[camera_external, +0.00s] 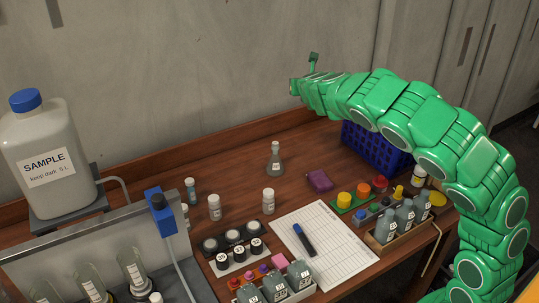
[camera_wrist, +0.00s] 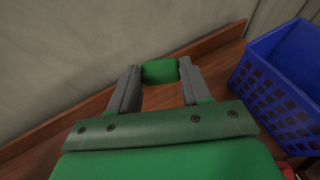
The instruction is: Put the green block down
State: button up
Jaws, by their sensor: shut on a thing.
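The green block (camera_wrist: 160,71) shows in the wrist view between the two grey fingers of my gripper (camera_wrist: 160,82), which is shut on it. Behind the block lie the desk's back edge and the grey wall. In the external view my gripper (camera_external: 313,66) is at the end of my green arm, raised high above the back of the desk. A small green shape stands up at its tip; I cannot tell there whether it is the block or a finger.
A blue basket (camera_external: 365,143) stands at the back right under my arm. A flask (camera_external: 275,160), a purple block (camera_external: 319,181), white bottles, racks of bottles and a paper sheet (camera_external: 335,250) with a marker occupy the wooden desk (camera_external: 240,180). Bare wood shows around the flask.

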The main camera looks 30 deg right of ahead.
jog(key=shift+a+n+y, duration=4.4)
jog(key=shift+a+y, duration=0.7)
jog(key=shift+a, duration=0.55)
jog(key=s+a+f+n+g+y, duration=0.1)
jog(key=s+a+n+g+y, duration=0.7)
jog(key=s, duration=0.3)
jog(key=shift+n, duration=0.6)
jog(key=f, duration=1.8)
jog(key=shift+s+a, duration=0.1)
jog(key=shift+s, duration=0.1)
jog(key=w+f, duration=0.1)
send_over(238, 188)
jog(key=s, duration=0.1)
jog(key=f, duration=0.7)
jog(key=shift+s+d+f, duration=0.15)
jog(key=shift+d+f, duration=0.05)
jog(key=shift+f, duration=0.15)
jog(key=shift+w+a+f, duration=0.15)
jog(key=shift+w+f, duration=0.35)
jog(key=shift+w+f+t, duration=0.25)
jog(key=shift+f+t, duration=0.15)
jog(key=shift+f, duration=1.45)
